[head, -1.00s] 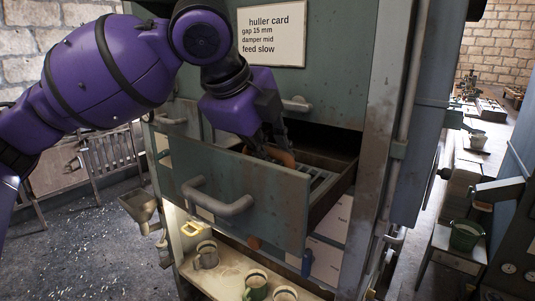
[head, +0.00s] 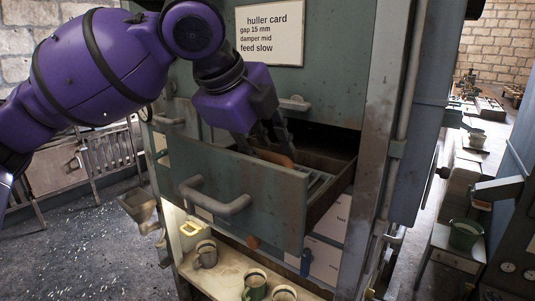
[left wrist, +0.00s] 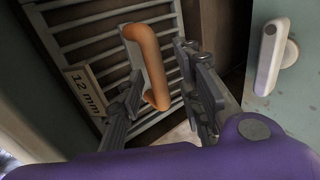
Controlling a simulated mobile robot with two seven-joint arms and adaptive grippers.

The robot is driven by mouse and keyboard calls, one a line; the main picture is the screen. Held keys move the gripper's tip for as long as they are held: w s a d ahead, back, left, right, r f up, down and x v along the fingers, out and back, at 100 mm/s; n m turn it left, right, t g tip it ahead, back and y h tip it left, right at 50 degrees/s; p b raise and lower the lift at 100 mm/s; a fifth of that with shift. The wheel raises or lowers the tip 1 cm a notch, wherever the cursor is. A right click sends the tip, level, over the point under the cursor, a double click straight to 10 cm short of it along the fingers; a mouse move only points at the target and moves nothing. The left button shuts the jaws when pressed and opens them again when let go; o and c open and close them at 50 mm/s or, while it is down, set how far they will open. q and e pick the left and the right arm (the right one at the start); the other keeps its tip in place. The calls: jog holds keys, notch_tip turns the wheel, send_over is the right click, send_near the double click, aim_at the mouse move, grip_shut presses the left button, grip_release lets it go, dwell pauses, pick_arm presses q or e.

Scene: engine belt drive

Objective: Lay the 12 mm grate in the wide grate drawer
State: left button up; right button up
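The 12 mm grate (head: 318,183) lies inside the pulled-out drawer (head: 240,185), its pale bars below the rim. In the left wrist view the grate (left wrist: 88,45) shows its slats, a "12 mm" label and an orange handle (left wrist: 151,65). The handle also shows in the head view (head: 273,157). My left gripper (head: 275,140) is above the drawer. In the left wrist view its fingers (left wrist: 158,62) are apart on either side of the handle, with gaps visible. The drawer front hides much of the grate, so I cannot tell whether it lies fully flat. My right gripper is not in view.
The drawer has a grey bar handle (head: 215,198) in front. The cabinet face with a huller card (head: 270,33) rises behind my gripper. A shelf (head: 215,280) with several mugs is below. A metal hopper (head: 138,206) sticks out at the left.

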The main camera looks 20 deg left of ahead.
pick_arm(q)
jog(key=v, duration=1)
jog(key=shift+s+r, duration=0.15)
jog(key=shift+r, duration=0.1)
jog(key=shift+c, duration=0.5)
